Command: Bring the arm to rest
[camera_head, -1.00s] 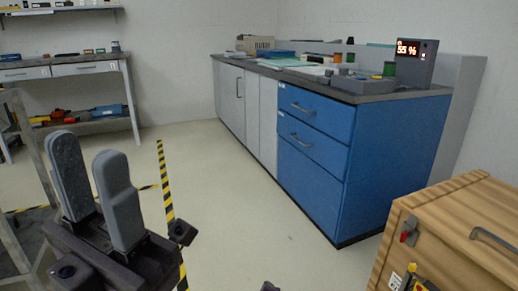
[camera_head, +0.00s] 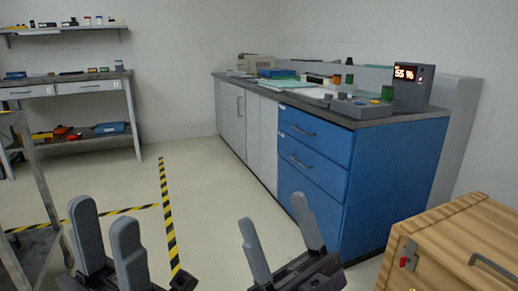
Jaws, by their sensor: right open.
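My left gripper (camera_head: 104,212) is at the lower left of the head view, fingers pointing up. Its two grey fingers stand apart with nothing between them. My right gripper (camera_head: 276,220) is at the bottom middle, left of the wooden crate and in front of the blue drawers in the picture. Its fingers are spread apart and empty. Both grippers show over the floor, and most of both arms is out of view.
A wooden crate (camera_head: 462,236) with a red latch stands at the lower right. A blue drawer cabinet (camera_head: 315,160) under a worktop with a lit display (camera_head: 405,80) is behind. A metal frame (camera_head: 40,190) is at the left. The striped-tape floor (camera_head: 205,175) between is clear.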

